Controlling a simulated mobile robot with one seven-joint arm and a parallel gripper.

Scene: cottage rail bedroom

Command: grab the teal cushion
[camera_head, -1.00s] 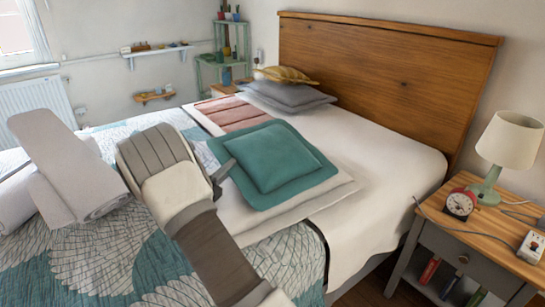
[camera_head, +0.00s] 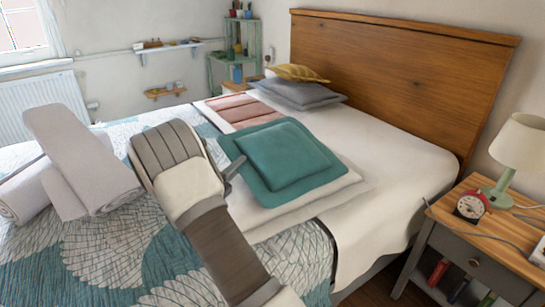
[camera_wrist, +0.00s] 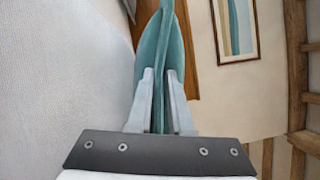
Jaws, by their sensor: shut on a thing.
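The teal cushion (camera_head: 285,157), with a flat border around a raised middle, lies on a pale pillow (camera_head: 318,200) on the bed. My gripper (camera_head: 236,167) is at the cushion's left edge, its fingers partly hidden by my wrist in the head view. In the wrist view, both fingers of my gripper (camera_wrist: 161,95) are closed on the thin teal edge of the cushion (camera_wrist: 172,45), which extends away between and beyond them.
Rolled pale towels (camera_head: 85,165) lie on the patterned quilt (camera_head: 110,255) at left. Grey pillows (camera_head: 300,93) and a yellow cushion (camera_head: 298,73) lie near the wooden headboard (camera_head: 400,80). A nightstand (camera_head: 480,235) at right bears a lamp (camera_head: 518,150) and red clock (camera_head: 471,206).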

